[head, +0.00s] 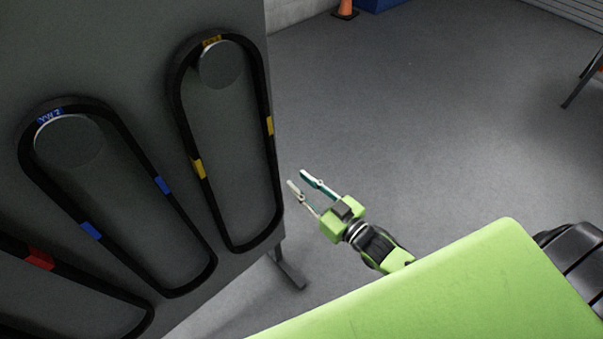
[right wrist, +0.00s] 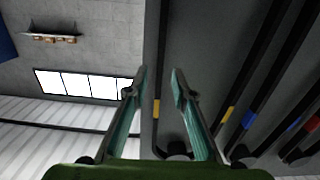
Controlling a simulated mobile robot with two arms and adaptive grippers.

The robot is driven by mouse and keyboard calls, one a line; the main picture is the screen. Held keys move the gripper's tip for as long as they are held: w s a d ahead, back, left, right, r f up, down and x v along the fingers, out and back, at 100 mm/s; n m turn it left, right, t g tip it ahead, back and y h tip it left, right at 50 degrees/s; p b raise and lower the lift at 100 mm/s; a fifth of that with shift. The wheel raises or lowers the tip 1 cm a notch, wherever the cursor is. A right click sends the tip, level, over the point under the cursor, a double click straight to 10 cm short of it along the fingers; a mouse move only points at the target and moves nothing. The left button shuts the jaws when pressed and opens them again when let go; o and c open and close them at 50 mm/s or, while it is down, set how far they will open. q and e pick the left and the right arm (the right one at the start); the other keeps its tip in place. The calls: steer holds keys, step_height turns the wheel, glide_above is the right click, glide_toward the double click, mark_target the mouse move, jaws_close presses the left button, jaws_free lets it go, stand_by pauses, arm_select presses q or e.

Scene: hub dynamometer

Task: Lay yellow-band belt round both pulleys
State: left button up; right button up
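The yellow-band belt (head: 272,175) is a long black loop with yellow bands. It hangs from a round peg (head: 221,65) on the grey panel in the head view. Its yellow band also shows in the right wrist view (right wrist: 157,108). My right gripper (head: 298,179) is open and empty, just right of the belt's lower right side and apart from it. In the right wrist view my right gripper (right wrist: 160,72) has its fingers apart, pointing along the panel's edge. My left gripper is not in view. The pulleys are not in view.
A blue-band belt (head: 162,186) hangs left of the yellow one, and a red-band belt (head: 40,258) hangs further left. The grey panel (head: 130,60) stands on a foot (head: 290,270). Open floor (head: 420,110) lies to the right, with an orange cone (head: 345,9) far back.

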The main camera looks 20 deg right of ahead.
mark_target(275, 157)
steer(key=b+x, duration=0.1)
steer(key=x, duration=0.2)
steer(key=r+b+x, duration=0.1)
steer(key=x, duration=0.2)
steer(key=b+x, duration=0.2)
steer(key=x, duration=0.2)
steer(key=shift+a+r, duration=0.1)
steer(key=shift+r, duration=0.05)
steer(key=shift+x, duration=0.75)
jaws_close()
steer(key=shift+r, duration=0.15)
steer(key=shift+r, duration=0.1)
